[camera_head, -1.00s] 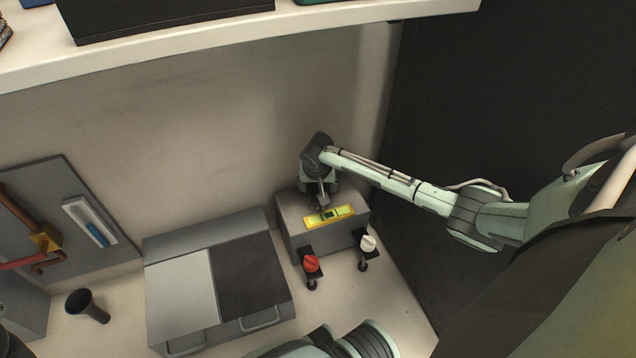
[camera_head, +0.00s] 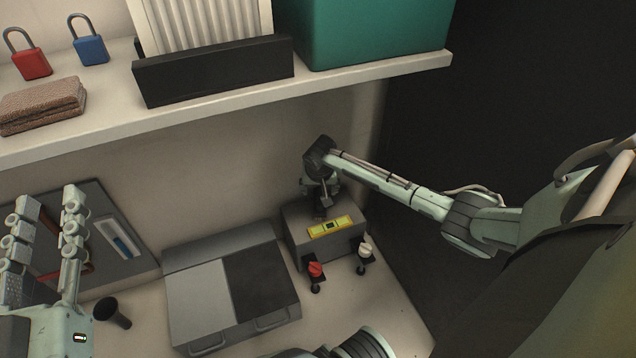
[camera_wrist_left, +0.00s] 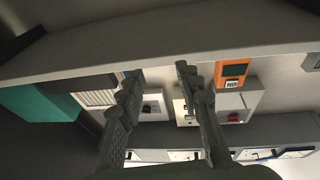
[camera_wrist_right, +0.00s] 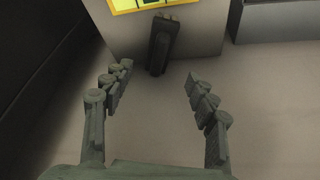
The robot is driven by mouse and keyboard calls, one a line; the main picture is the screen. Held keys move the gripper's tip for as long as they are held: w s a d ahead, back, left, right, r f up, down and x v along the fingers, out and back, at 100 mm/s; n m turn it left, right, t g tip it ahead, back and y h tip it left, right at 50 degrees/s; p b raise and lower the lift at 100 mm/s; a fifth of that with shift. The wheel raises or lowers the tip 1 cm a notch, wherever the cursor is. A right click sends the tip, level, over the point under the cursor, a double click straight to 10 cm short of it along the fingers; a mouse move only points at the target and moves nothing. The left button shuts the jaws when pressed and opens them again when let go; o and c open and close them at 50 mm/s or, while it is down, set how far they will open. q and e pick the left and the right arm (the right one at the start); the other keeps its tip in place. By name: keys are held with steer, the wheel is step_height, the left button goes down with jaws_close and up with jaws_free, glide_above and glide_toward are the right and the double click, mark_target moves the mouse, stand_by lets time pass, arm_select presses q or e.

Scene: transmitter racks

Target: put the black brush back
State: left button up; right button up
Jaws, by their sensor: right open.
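A dark upright piece (camera_wrist_right: 162,45), which may be the black brush, stands against the grey box in the right wrist view. It also shows as a dark shape at the box's back edge in the head view (camera_head: 322,208). My right gripper (camera_wrist_right: 150,85) is open and empty, with its fingers apart and short of this piece. In the head view my right gripper (camera_head: 322,190) is above the box's back edge. My left gripper (camera_head: 45,205) is open and empty at the far left, before the grey wall panel; its fingers are also apart in the left wrist view (camera_wrist_left: 155,85).
A shelf (camera_head: 330,85) overhangs the counter with a green bin (camera_head: 375,35).

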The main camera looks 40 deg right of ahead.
steer(key=s+a+r+n+t+y+p, duration=0.1)
steer(key=s+a+r+n+t+y, duration=0.25)
steer(key=a, duration=0.95)
steer(key=s+a+r+n+t+y+p, duration=0.15)
steer(key=s+a+r+n, duration=0.35)
steer(key=a, duration=0.7)
arm_select(q)
steer(key=a+f+g+y, duration=0.3)
steer(key=a+f+g, duration=0.2)
steer(key=f, duration=0.6)
steer(key=shift+a+f+g+y, duration=0.3)
steer(key=shift+a, duration=0.4)
arm_select(e)
steer(key=s+a+r+n+t, duration=0.1)
steer(key=s+r, duration=0.3)
steer(key=r, duration=0.7)
steer(key=s+a+r+n+t+y, duration=0.1)
steer(key=s+r+t, duration=0.3)
steer(key=r, duration=0.6)
steer(key=shift+s+r, duration=0.35)
steer(key=shift+s, duration=0.2)
steer(key=shift+a, duration=0.1)
